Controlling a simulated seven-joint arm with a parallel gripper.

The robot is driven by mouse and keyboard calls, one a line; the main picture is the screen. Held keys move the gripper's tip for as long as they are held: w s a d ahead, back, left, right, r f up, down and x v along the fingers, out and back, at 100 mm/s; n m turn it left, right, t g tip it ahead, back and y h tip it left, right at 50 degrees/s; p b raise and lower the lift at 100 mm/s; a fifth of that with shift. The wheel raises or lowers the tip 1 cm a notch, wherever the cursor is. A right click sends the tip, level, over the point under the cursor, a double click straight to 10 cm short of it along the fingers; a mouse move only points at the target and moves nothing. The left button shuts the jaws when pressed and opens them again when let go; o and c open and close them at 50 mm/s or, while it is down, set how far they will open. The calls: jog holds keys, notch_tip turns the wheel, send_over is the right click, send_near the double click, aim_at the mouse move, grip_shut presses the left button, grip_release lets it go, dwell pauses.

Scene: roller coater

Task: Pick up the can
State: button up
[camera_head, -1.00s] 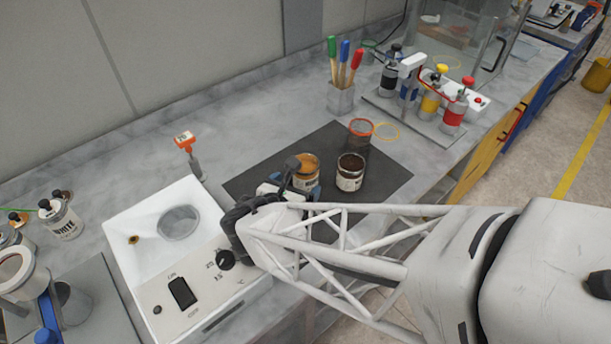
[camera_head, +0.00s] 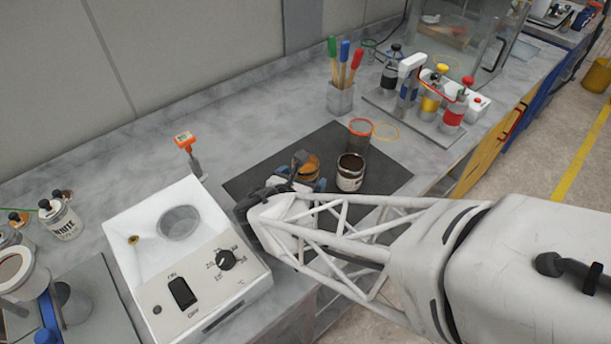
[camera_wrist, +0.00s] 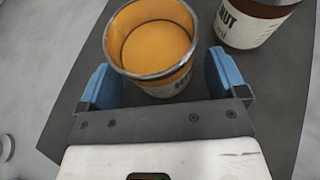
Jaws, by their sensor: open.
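Two open cans stand upright on the dark mat (camera_head: 384,177). One can (camera_head: 311,166) holds orange-yellow contents, and the other can (camera_head: 350,172) holds dark brown contents. The task does not say which can it means. In the wrist view the orange can (camera_wrist: 155,45) is at top centre, with the brown can (camera_wrist: 252,22) to its right. My gripper (camera_wrist: 165,80) is open, with its blue fingers on either side of the near part of the orange can. I cannot tell whether they touch it. In the head view my gripper (camera_head: 309,172) partly covers this can.
A white heater box (camera_head: 190,250) stands left of the mat. A clear, orange-rimmed cup (camera_head: 360,130) stands behind the brown can. A holder (camera_head: 341,98) with coloured-handled tools and a rack of bottles (camera_head: 430,110) stand further back.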

aim_at(301, 172)
jog(key=shift+w+d+f, duration=0.2)
jog(key=shift+w+f, duration=0.05)
jog(key=shift+w, duration=0.35)
jog(key=shift+c, duration=0.2)
jog(key=c, duration=1.1)
jog(key=shift+r, duration=0.15)
jog(key=shift+s+r, duration=0.1)
jog(key=shift+r, duration=1.6)
jog(key=s+d, duration=0.2)
jog(key=s, duration=0.2)
jog(key=s+d+r, duration=0.1)
jog(key=s+d, duration=0.1)
jog(key=s, duration=0.3)
jog(key=s+d, duration=0.2)
jog(key=s, duration=0.3)
jog(key=shift+s+d+r, duration=0.2)
jog(key=shift+d, duration=0.2)
